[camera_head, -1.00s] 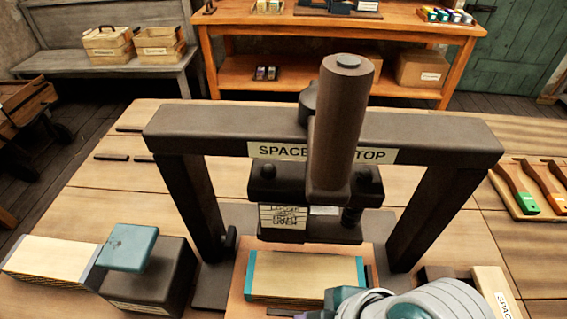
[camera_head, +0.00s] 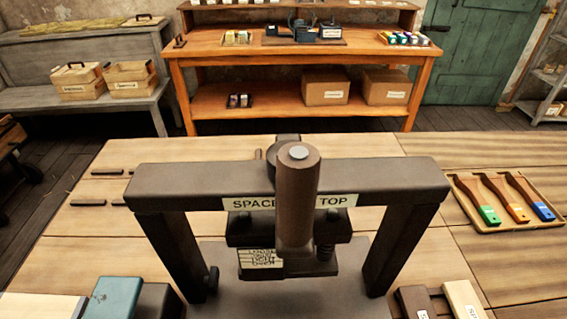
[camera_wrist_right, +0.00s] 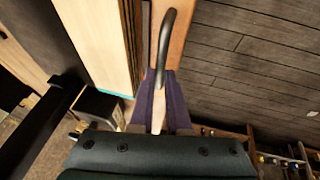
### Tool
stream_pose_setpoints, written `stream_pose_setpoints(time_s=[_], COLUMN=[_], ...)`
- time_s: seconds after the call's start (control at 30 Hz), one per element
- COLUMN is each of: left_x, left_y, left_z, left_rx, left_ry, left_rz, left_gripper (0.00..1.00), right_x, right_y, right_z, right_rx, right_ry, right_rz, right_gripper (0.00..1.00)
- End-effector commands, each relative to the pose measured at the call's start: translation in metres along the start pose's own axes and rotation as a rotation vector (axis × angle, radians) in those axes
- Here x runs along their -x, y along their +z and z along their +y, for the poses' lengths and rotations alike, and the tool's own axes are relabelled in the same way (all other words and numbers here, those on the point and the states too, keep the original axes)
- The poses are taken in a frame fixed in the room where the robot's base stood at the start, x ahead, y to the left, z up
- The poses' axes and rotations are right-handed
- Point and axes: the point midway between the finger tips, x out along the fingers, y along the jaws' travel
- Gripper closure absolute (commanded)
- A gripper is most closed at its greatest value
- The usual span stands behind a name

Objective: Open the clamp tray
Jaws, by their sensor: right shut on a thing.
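The clamp press (camera_head: 290,190) is a dark frame with a brown screw column, standing on the table in the head view. The grey bed (camera_head: 290,300) under its press head looks bare where it shows. In the right wrist view, the clamp tray's orange-brown wooden front (camera_wrist_right: 178,30) carries a curved black handle (camera_wrist_right: 165,45). My right gripper (camera_wrist_right: 160,110) has its purple fingers shut on the lower end of this handle. A pale paper stack with a teal edge (camera_wrist_right: 90,40) lies beside the tray front. My left gripper is in no view.
A teal-topped dark block (camera_head: 110,297) stands at the table's left front. A tray of coloured-handled brushes (camera_head: 505,205) lies on the right, and two small blocks (camera_head: 463,300) at the front right. In the wrist view, the plank floor (camera_wrist_right: 250,70) lies open beside the tray.

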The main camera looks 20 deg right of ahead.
Motion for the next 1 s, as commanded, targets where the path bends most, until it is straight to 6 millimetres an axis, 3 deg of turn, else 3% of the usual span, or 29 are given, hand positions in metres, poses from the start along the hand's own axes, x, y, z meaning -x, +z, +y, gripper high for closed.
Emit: stream_pose_setpoints(time_s=[0.07,0.1,0.33,0.67,1.0], left_x=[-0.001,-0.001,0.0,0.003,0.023], left_y=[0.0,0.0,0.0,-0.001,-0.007], left_z=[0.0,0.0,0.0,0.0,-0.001], left_rx=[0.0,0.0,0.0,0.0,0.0], left_ry=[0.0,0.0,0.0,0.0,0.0], left_rz=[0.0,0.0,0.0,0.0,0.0], left_gripper=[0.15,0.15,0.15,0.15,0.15], right_x=[-0.001,-0.001,-0.001,0.006,0.065], right_y=[0.001,0.001,0.001,0.0,0.0], right_z=[-0.001,-0.001,0.0,0.001,0.001], right_rx=[0.0,0.0,0.0,0.001,0.002], right_ry=[-0.002,-0.002,-0.001,0.001,0.0], right_rz=[-0.003,-0.003,-0.002,-0.001,-0.002], right_gripper=[1.0,0.81,0.55,0.55,0.55])
